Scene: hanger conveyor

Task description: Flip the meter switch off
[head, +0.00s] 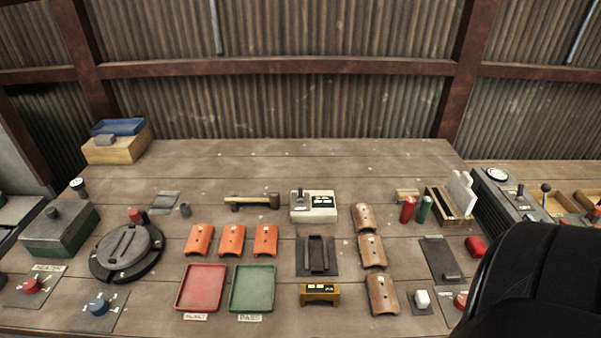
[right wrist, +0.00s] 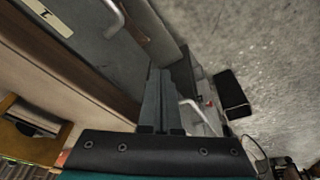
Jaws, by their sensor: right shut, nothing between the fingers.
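A cream box (head: 326,214), which looks like the meter, stands near the middle of the bench in the head view. It has a dark panel with yellow markings and a small upright switch lever (head: 299,194) on its left part. I cannot tell whether the lever stands at on or off. My right gripper (right wrist: 160,85) shows in the right wrist view, its grey fingers together and empty. It is away from the cream box, over grey floor and cabinet fronts. My left gripper is not in view.
A wooden mallet (head: 252,201) lies left of the cream box. A black cradle (head: 318,270) and a brown box with a dark panel (head: 319,299) lie in front. Brown curved pieces (head: 371,250) are at the right. The bench behind is clear. My black arm covers the lower right corner.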

